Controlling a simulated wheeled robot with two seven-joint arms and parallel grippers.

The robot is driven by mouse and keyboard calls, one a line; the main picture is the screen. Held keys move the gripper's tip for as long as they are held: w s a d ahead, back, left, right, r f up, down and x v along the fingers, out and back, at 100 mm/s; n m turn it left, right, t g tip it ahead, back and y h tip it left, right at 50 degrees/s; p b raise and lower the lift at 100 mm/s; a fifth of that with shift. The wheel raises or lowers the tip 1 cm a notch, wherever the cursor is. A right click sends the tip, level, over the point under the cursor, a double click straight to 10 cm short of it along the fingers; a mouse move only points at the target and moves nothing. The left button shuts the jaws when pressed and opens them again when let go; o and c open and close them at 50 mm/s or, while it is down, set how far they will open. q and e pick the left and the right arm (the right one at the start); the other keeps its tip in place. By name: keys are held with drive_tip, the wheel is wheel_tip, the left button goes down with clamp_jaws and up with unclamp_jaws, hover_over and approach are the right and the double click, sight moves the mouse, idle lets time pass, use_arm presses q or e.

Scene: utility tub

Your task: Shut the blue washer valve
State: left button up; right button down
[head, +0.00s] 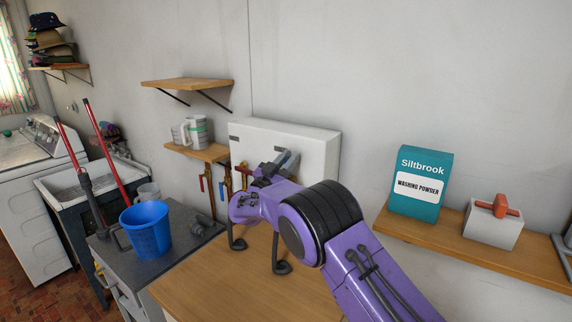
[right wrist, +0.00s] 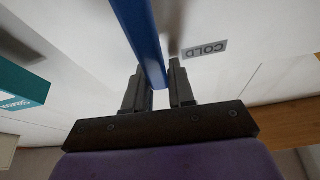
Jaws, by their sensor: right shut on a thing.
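In the right wrist view the blue lever (right wrist: 146,38) runs down between the fingers, beside a "COLD" label (right wrist: 205,49). My right gripper (head: 274,165) is shut on the lever; its fingers (right wrist: 158,88) lie on both sides of it in the right wrist view. My forearm and gripper hide the lever's base and part of the box. My left gripper is in neither view.
A blue bucket (head: 146,230) stands on a grey cabinet. A washing powder box (head: 420,182) and a white block with an orange handle (head: 493,222) are on the right shelf. The wooden top (head: 205,284) is mostly clear.

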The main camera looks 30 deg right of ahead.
drive_tip(key=s+f+m+g+b, duration=0.1)
drive_tip(key=m+g+b, duration=0.1)
drive_tip(key=m+b, duration=0.1)
drive_tip(key=s+d+f+m+g+b, duration=0.1)
drive_tip(key=s+m+g+b, duration=0.1)
drive_tip(key=m, duration=0.3)
drive_tip(key=s+f+m+g+b, duration=0.1)
drive_tip(key=s+m+g+b, duration=0.1)
drive_tip(key=m+b, duration=0.2)
drive_tip(key=shift+d+f+b, duration=0.35)
drive_tip(key=shift+d+b, duration=0.05)
drive_tip(key=m+b, duration=0.1)
drive_tip(key=s+f+m+g+y+b, duration=0.1)
drive_tip(key=m, duration=0.1)
drive_tip(key=f+m+b, duration=0.1)
drive_tip(key=m+b, duration=0.1)
drive_tip(key=shift+s+d+f+y, duration=0.2)
drive_tip(key=shift+d+f+y, duration=0.05)
drive_tip(key=shift+d+y, duration=0.15)
drive_tip(key=shift+s+f+m+g+y+b, duration=0.15)
drive_tip(key=shift+f+m+y+b, duration=0.2)
drive_tip(key=shift+m, duration=0.3)
drive_tip(key=shift+f+m+g+y+b, duration=0.1)
drive_tip(key=shift+f+m+b, duration=0.25)
drive_tip(key=shift+m+b, duration=0.3)
drive_tip(key=shift+s+f+m+g+y+b, duration=0.15)
drive_tip(key=shift+f+m+y+b, duration=0.2)
drive_tip(key=shift+m, duration=0.35)
drive_tip(key=shift+w+f, duration=0.1)
drive_tip(key=shift+f, duration=0.05)
